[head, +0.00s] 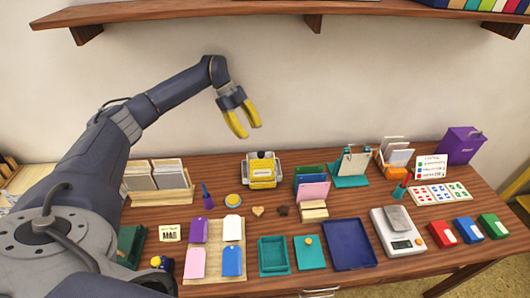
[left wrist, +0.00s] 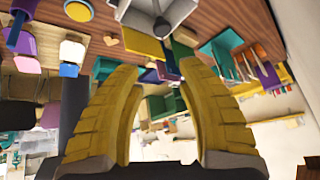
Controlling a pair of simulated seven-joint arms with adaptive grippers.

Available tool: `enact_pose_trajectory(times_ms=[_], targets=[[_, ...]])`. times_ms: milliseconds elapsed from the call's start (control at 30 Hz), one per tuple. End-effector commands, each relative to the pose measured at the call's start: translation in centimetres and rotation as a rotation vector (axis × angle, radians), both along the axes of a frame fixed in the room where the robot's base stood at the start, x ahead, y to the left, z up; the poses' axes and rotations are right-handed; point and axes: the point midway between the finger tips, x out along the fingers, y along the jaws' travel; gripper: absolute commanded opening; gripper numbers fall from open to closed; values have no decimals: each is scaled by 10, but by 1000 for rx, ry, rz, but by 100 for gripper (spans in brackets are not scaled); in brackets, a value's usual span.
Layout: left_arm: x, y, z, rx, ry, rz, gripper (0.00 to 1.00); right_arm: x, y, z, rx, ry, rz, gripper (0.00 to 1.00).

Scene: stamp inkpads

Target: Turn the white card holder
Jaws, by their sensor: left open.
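No holder that is plainly white shows. The likeliest candidates hold pale cards: an orange holder (head: 392,171) with white cards (head: 398,157) at the back right, and a teal stand (head: 349,181) with a cream card (head: 355,163) left of it. I cannot tell which is the white card holder. My left gripper (head: 247,130) is open and empty in the air, above and left of both, over the yellow stamping device (head: 263,172). Its spread yellow fingers also show in the left wrist view (left wrist: 157,66), with the table things blurred and tilted beyond them.
A wooden holder (head: 313,210) with coloured cards stands before the teal stand. A white sign (head: 431,166) and a purple box (head: 461,146) are at the right. Trays, tags, a scale (head: 397,230) and inkpads (head: 468,230) fill the front. A shelf (head: 300,12) hangs above; the air between is clear.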

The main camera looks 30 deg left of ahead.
Motion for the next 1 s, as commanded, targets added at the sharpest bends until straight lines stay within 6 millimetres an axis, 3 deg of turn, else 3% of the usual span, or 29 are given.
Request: enact_pose_trajectory(times_ms=[200,467,1000], targets=[[11,11,6,148,76,50,38,0,-1,0,-1,1,1,48],[14,13,3,195,88,60,38,0,-2,0,-2,0,1,48],[9,-18,-71,193,88,57,38,1,-2,0,-2,-1,1,48]])
